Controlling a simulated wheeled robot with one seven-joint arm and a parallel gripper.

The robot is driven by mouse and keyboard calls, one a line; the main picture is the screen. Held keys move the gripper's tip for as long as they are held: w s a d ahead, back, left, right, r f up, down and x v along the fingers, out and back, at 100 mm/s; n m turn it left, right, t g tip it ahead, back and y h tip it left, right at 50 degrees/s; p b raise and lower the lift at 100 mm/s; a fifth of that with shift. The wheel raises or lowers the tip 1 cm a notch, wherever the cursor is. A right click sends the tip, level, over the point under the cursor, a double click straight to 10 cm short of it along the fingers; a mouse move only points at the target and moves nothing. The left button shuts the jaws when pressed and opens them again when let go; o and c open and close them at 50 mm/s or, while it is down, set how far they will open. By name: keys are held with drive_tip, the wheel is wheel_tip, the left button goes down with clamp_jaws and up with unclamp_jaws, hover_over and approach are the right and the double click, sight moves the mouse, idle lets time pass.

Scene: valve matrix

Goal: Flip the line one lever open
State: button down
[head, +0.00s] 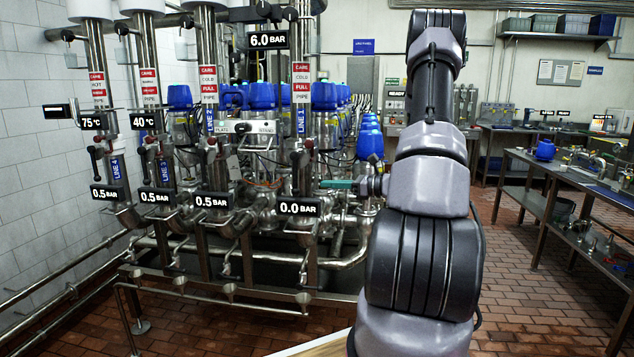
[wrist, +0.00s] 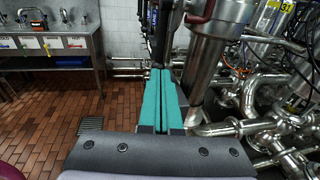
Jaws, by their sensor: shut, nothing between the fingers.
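The line one pipe (head: 301,90) is an upright steel pipe with a blue LINE 1 label (head: 301,122) and a 0.0 BAR display (head: 299,208) low on it. A small dark lever valve with a red part (head: 309,144) sits on this pipe just below the label; its exact handle angle is too small to tell. My gripper (head: 325,184) has teal fingers, shut and empty, pointing left toward the line one pipe, right of it and below the lever. In the wrist view, the shut fingers (wrist: 160,72) point at dark upright parts beside a thick steel pipe (wrist: 205,65).
Line 3 (head: 166,171) and line 4 (head: 115,170) stand to the left, each with similar levers and 0.5 BAR displays. Steel pipework crowds around the fingers. A workbench (head: 570,182) stands at the right; the brick floor (head: 530,290) before it is clear.

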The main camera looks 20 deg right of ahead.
drive_tip(key=v, duration=0.6)
drive_tip(key=shift+f, duration=0.2)
drive_tip(key=shift+d, duration=0.1)
drive_tip(key=s+a+r+n+g+h, duration=0.1)
drive_tip(key=s+a+r+n+g, duration=0.45)
drive_tip(key=a, duration=0.35)
drive_tip(key=s+a+r+n+g+h, duration=0.1)
drive_tip(key=s+a+r+n+g, duration=0.35)
drive_tip(key=a+n, duration=0.35)
drive_tip(key=s+a+r+n+t+h, duration=0.2)
drive_tip(key=s+r+n+h, duration=0.2)
drive_tip(key=s+r, duration=0.1)
drive_tip(key=s+a+r+n+t+h, duration=0.1)
drive_tip(key=s+r+n+t+h, duration=0.2)
drive_tip(key=s, duration=0.4)
wheel_tip(320, 180, up, 2)
drive_tip(key=shift+s+a+r+n+h, duration=0.15)
drive_tip(key=shift+s+a+n+h, duration=0.3)
drive_tip(key=shift+n, duration=0.6)
drive_tip(key=shift+w+d, duration=0.1)
drive_tip(key=shift+w, duration=0.05)
